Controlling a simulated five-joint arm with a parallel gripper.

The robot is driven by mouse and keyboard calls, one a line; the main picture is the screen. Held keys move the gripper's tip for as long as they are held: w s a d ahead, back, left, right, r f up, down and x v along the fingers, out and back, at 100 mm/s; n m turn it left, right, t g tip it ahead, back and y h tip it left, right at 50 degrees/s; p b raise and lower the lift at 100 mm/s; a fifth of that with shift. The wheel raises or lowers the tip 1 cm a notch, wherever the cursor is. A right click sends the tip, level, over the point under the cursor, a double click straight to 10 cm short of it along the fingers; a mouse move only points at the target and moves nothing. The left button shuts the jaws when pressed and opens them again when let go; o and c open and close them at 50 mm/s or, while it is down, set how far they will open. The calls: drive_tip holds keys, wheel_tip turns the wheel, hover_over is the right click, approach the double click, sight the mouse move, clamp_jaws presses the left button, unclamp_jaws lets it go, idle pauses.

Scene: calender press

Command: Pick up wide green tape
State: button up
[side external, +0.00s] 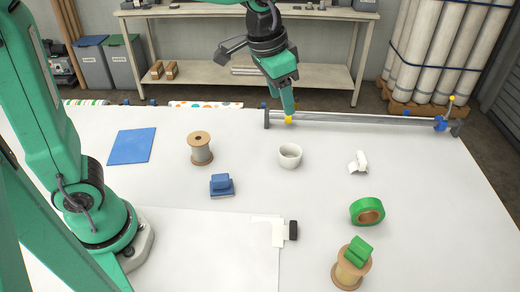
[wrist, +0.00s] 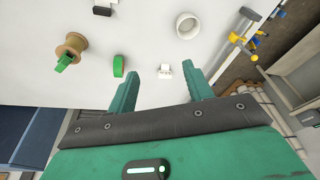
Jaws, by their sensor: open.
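The wide green tape (side external: 361,205) is a thick green roll with a brown core, standing on the white table at right of centre. It also shows in the wrist view (wrist: 118,66), seen nearly edge-on at left of centre. My gripper (side external: 288,112) is raised near the table's back edge, behind the white cup and well away from the tape. In the wrist view its two green fingers (wrist: 163,77) are spread apart with nothing held between them.
A wooden spool (side external: 350,273) with a green piece on top stands near the tape. A white clip-like piece (side external: 358,162), a white cup (side external: 290,156), a blue block (side external: 222,186) and another spool (side external: 200,149) are spread around. A metal bar (side external: 370,118) runs along the back edge.

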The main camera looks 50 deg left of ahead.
drive_tip(key=w+d+f+m+g, duration=0.2)
drive_tip(key=w+d+f, duration=0.45)
drive_tip(key=d, duration=0.35)
drive_tip(key=m, duration=0.2)
hover_over(371, 202)
drive_tip(key=shift+g+y, duration=0.4)
drive_tip(key=f, duration=0.9)
drive_tip(key=shift+w+a+f, duration=0.1)
drive_tip(key=shift+a+f, duration=0.15)
drive_tip(key=shift+a, duration=0.1)
drive_tip(key=shift+d+f+m, duration=0.3)
drive_tip(key=shift+d+f, duration=0.1)
drive_tip(key=shift+f, duration=1.3)
drive_tip(key=shift+f, duration=0.1)
drive_tip(key=shift+f, duration=2.5)
drive_tip(key=c, duration=1.1)
